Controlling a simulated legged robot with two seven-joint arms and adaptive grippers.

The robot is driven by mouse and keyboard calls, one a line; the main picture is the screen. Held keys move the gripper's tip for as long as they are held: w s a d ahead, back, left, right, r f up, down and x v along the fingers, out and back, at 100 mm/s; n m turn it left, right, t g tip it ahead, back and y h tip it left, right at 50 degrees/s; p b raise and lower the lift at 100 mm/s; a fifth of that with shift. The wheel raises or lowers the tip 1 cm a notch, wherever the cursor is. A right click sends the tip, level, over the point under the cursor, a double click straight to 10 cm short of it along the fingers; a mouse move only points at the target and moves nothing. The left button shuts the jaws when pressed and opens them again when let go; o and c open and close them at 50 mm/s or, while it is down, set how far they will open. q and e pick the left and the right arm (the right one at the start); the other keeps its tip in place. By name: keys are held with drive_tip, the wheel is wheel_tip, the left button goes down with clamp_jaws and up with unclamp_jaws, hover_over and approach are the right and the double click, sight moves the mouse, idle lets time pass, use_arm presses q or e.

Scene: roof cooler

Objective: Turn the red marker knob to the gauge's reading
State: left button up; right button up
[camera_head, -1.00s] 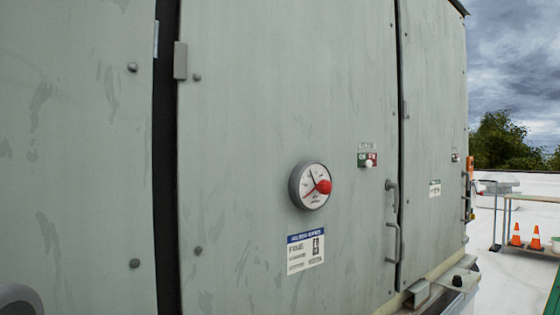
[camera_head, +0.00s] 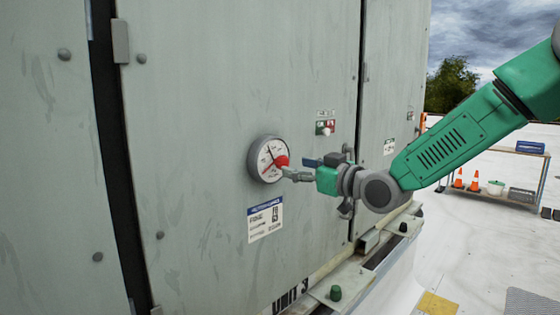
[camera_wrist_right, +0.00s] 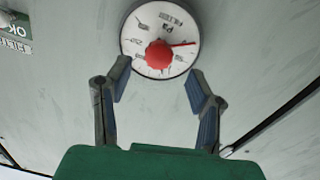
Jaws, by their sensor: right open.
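The round white-faced gauge (camera_head: 261,158) is on the grey-green cabinet panel. Its red marker knob (camera_head: 282,161) sticks out from the middle of the dial. A thin black needle points to the upper left in the head view, and a red pointer runs to the lower left. In the right wrist view, the gauge (camera_wrist_right: 135,40) is at the top, with the red knob (camera_wrist_right: 159,54) and its red pointer toward the right. My right gripper (camera_wrist_right: 160,78) is open and empty, its fingertips just short of the knob, one to each side. My left gripper is not in view.
A door handle is partly behind my right arm. A ledge (camera_head: 345,290) runs along the cabinet's foot. Orange cones (camera_head: 475,182) and a table stand far right.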

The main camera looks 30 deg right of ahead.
sight(286, 163)
drive_tip(key=x, duration=0.4)
drive_tip(key=shift+w+p, duration=0.3)
drive_tip(key=shift+p, duration=0.05)
drive_tip(key=shift+w, duration=0.65)
drive_tip(key=shift+a, duration=0.15)
clamp_jaws()
